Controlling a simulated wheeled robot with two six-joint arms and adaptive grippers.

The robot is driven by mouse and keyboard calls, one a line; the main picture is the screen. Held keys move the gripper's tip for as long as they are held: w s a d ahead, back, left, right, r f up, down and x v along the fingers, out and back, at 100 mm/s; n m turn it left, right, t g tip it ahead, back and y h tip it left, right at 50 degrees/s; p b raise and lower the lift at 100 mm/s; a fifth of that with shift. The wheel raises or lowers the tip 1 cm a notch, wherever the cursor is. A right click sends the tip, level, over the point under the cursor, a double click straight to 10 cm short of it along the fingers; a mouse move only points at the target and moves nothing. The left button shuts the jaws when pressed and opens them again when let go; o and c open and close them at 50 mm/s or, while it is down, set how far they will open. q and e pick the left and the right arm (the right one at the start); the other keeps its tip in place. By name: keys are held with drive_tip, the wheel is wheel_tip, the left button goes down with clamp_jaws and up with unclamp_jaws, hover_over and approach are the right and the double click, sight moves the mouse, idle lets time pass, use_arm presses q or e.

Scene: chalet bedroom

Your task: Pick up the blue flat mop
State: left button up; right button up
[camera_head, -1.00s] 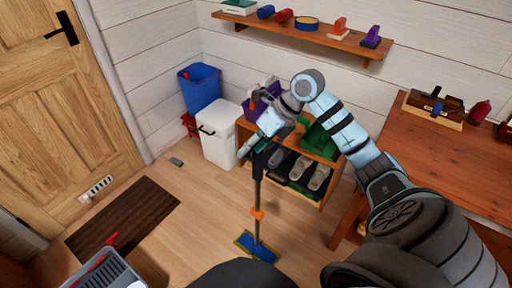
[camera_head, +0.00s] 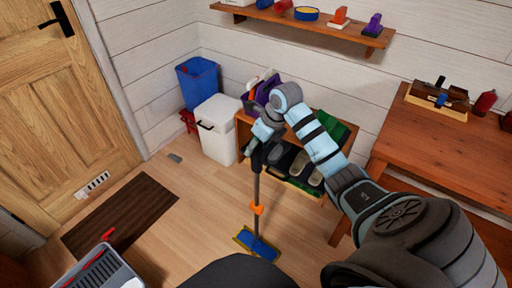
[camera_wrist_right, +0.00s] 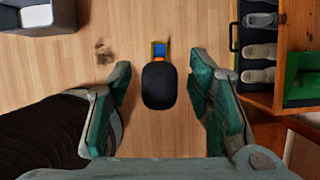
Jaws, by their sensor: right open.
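The blue flat mop stands upright on the wood floor, its flat blue head (camera_head: 257,244) with yellow edges at the bottom and an orange collar (camera_head: 257,209) on its dark pole. My right gripper (camera_head: 259,150) is at the top of the pole, and its fingers partly hide the black grip there. In the right wrist view the black grip (camera_wrist_right: 159,86) lies in the gap between the spread fingers of my right gripper (camera_wrist_right: 160,78), with clear floor seen on both sides of it. My left gripper is not in view.
A low shelf (camera_head: 243,127) with shoes stands just behind the mop. A white bin (camera_head: 217,130) and a blue bin (camera_head: 198,84) are left of it. A wooden table (camera_head: 427,130) is at right. A grey crate (camera_head: 104,274) and dark mat (camera_head: 120,217) lie at left.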

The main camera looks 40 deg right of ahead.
drive_tip(key=shift+r, duration=0.15)
clamp_jaws()
